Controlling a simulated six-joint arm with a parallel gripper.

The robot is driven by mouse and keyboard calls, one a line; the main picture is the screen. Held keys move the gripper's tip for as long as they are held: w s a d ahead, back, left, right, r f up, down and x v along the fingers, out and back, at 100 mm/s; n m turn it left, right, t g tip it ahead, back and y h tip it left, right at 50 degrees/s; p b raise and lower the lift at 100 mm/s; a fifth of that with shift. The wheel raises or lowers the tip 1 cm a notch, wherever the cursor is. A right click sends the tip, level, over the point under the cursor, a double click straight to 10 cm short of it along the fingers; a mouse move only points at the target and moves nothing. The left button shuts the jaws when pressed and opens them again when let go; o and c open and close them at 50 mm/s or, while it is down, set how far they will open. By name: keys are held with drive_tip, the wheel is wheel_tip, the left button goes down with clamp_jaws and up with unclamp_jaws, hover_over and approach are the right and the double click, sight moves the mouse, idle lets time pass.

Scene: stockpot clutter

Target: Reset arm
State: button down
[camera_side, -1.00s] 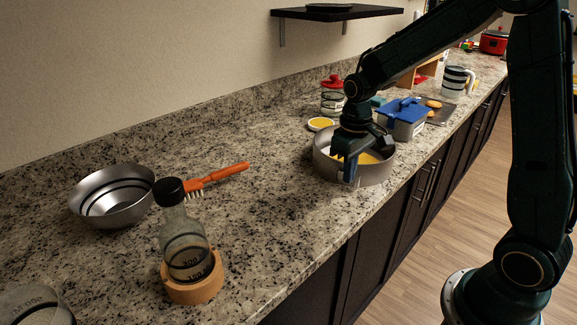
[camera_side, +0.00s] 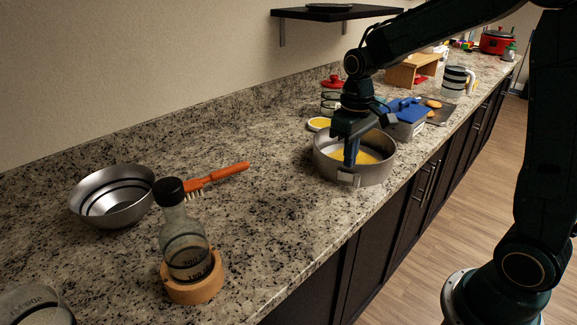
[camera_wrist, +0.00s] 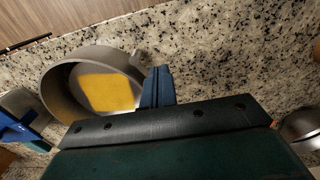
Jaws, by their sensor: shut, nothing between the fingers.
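My gripper (camera_side: 351,152) has blue fingers, shut and empty, pointing down at the stockpot in the side view. The grey metal stockpot (camera_side: 355,174) stands near the counter's front edge, with a yellow flat piece (camera_side: 368,157) lying inside it. In the wrist view the shut fingers (camera_wrist: 158,86) show beside the pot's rim (camera_wrist: 140,80), and the yellow piece (camera_wrist: 108,92) lies on the pot's floor. I cannot tell how far the fingertips are above the pot's floor.
A metal bowl (camera_side: 113,196), an orange brush (camera_side: 217,175) and a bottle in a wooden ring (camera_side: 186,246) are at left. The counter between is clear.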

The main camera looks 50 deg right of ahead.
drive_tip(key=shift+r, duration=0.1)
drive_tip(key=s+a+r+t, duration=0.2)
drive_tip(key=s+a+r, duration=0.1)
drive_tip(key=s, duration=0.6)
drive_tip(key=s+a+r+t, duration=0.3)
drive_tip(key=s+r, duration=0.3)
drive_tip(key=s, duration=0.4)
drive_tip(key=shift+r+t, duration=0.15)
drive_tip(key=shift+t, duration=0.15)
drive_tip(key=shift+w+d, duration=0.1)
drive_tip(key=shift+w, duration=0.1)
idle(1.8)
